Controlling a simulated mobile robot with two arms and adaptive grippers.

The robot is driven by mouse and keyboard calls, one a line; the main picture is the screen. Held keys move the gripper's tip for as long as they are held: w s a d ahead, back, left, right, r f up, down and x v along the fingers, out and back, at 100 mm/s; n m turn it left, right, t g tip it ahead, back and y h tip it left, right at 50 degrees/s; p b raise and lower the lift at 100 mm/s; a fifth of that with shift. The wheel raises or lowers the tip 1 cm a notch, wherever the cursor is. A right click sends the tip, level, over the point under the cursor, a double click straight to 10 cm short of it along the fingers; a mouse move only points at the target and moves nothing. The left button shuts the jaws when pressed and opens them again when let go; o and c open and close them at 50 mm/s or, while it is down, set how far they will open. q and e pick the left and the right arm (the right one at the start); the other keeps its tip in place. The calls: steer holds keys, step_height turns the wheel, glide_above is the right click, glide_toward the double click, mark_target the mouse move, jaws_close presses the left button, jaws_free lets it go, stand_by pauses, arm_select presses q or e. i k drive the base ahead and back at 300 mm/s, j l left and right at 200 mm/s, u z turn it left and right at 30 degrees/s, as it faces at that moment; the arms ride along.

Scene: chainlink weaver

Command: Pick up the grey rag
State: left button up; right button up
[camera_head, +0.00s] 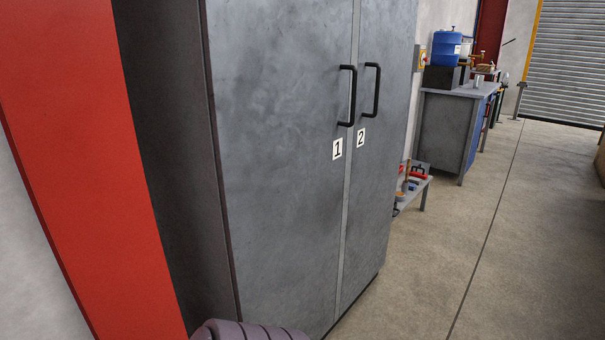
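No grey rag can be made out in the head view. Neither of my grippers is in view. A tall grey metal cabinet (280,130) fills the middle of the view. Its two doors are shut, with black handles (349,96) and labels 1 and 2. What is inside the cabinet is hidden.
A low bench (425,184) with small tools stands just past the cabinet. Further back is a workbench (448,127) with a blue container (447,49) on it. A red pillar (85,150) stands at the left. The concrete floor (530,230) at the right is clear.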

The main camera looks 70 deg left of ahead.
mark_target(411, 180)
steer(key=u, duration=1.7)
steer(key=z, duration=2.55)
steer(key=k+j+z, duration=0.15)
steer(key=z, duration=0.25)
steer(key=k+j+z, duration=0.15)
steer(key=z, duration=0.25)
steer(key=u, duration=3.05)
